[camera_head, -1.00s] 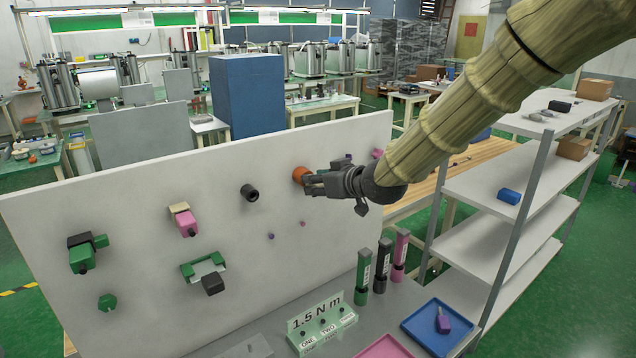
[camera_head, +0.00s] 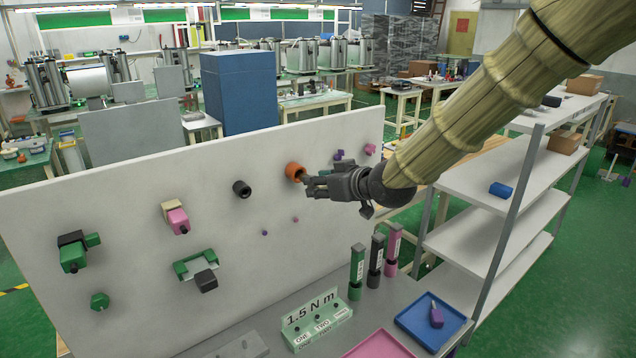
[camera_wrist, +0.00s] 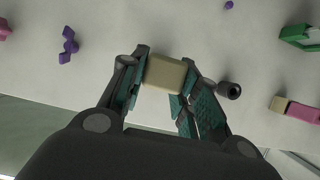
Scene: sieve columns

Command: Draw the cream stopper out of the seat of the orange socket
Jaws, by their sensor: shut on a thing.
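The orange socket (camera_head: 293,171) is fixed on the white upright board, right of its middle, in the head view. A dark patch shows on its face towards my gripper. My gripper (camera_head: 308,185) is just right of and below it, in front of the board. In the wrist view my gripper (camera_wrist: 164,84) is shut on the cream stopper (camera_wrist: 165,73), a blocky cream piece held between the fingertips. The stopper is too small or hidden to make out in the head view. The socket is hidden in the wrist view, so I cannot tell there how far the stopper is from the seat.
The white board (camera_head: 130,240) carries a black cylinder (camera_head: 242,189), a cream-and-pink fitting (camera_head: 175,217), green fittings and small purple and pink pieces. Below stand several capped tubes (camera_head: 375,262), a label stand (camera_head: 317,320) and a blue tray (camera_head: 405,318). White shelves (camera_head: 480,185) stand right.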

